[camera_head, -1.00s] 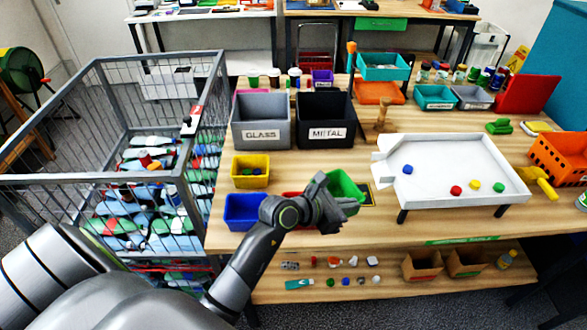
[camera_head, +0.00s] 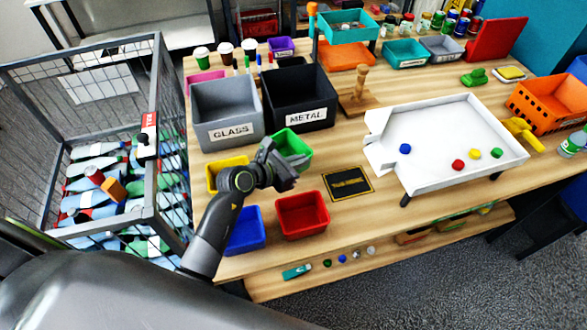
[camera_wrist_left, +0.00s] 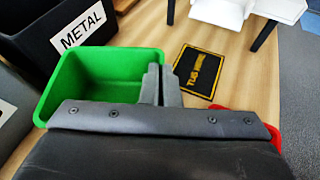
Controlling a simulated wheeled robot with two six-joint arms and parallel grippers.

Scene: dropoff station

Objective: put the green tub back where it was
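The green tub (camera_head: 296,146) is empty and upright, in front of the black METAL bin (camera_head: 300,95) and behind the red tub (camera_head: 301,214). It also shows in the left wrist view (camera_wrist_left: 112,78). My left gripper (camera_head: 285,172) is at its near right side. In the left wrist view the two fingers (camera_wrist_left: 163,84) are close together with the tub's side wall between them. I cannot tell whether the tub's base touches the table. The black-and-yellow mat (camera_head: 347,183) is bare, to the right of the tub. My right gripper is not in view.
The yellow tub (camera_head: 215,175) and blue tub (camera_head: 245,232) stand to the left. The grey GLASS bin (camera_head: 226,110) stands behind the yellow tub. A white tray on legs (camera_head: 440,130) stands to the right. A bottle cage (camera_head: 160,100) borders the table's left.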

